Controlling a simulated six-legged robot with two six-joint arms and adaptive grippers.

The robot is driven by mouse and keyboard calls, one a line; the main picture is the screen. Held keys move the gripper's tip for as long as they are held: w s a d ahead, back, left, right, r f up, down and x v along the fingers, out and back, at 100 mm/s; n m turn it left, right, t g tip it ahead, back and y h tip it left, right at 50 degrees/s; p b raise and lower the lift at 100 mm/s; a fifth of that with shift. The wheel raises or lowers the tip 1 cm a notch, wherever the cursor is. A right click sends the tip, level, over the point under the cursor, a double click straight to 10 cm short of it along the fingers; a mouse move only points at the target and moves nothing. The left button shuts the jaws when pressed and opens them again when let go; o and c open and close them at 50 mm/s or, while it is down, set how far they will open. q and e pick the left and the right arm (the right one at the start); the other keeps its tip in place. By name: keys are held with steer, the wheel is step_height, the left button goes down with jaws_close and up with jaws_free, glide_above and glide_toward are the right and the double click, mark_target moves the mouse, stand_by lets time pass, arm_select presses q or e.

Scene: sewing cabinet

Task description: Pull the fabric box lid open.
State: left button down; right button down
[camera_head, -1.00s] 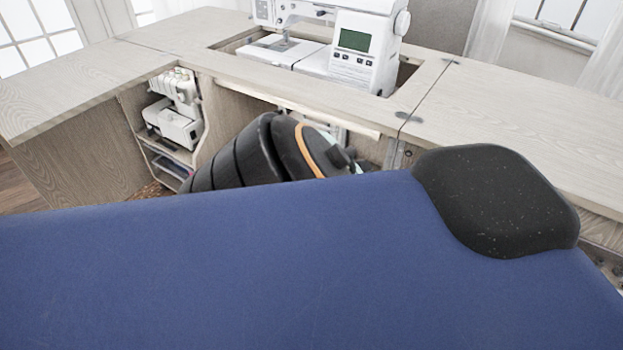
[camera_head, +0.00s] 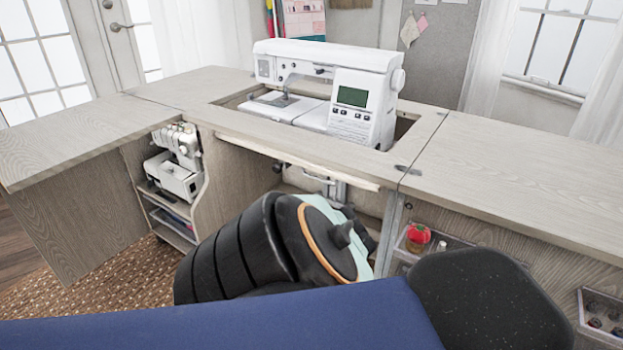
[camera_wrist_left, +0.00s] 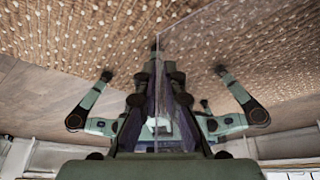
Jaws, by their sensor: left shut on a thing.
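In the left wrist view my left gripper (camera_wrist_left: 157,92) points away from the camera, its dark fingers closed from both sides on a thin upright panel (camera_wrist_left: 157,52). The panel shows almost edge-on as a pale line, and its right face mirrors the rug and arm parts; it looks like the clear fabric box lid. I cannot tell how far the lid stands open. Dark purple patches show beside the fingers. In the head view my left arm reaches in below the sewing table, and its fingertips and the lid are hidden. My right gripper is not in view.
The sewing cabinet (camera_head: 490,165) carries a white sewing machine (camera_head: 360,95). A serger (camera_head: 178,160) stands on shelves at left. A clear tray with a red pincushion (camera_head: 418,234) and a spool tray (camera_head: 603,312) are at right. A woven rug (camera_head: 75,290) covers the floor.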

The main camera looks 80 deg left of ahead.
arm_select(q)
steer(key=c, duration=1.7)
jaws_free()
steer(key=shift+c, duration=0.2)
steer(key=v, duration=1.2)
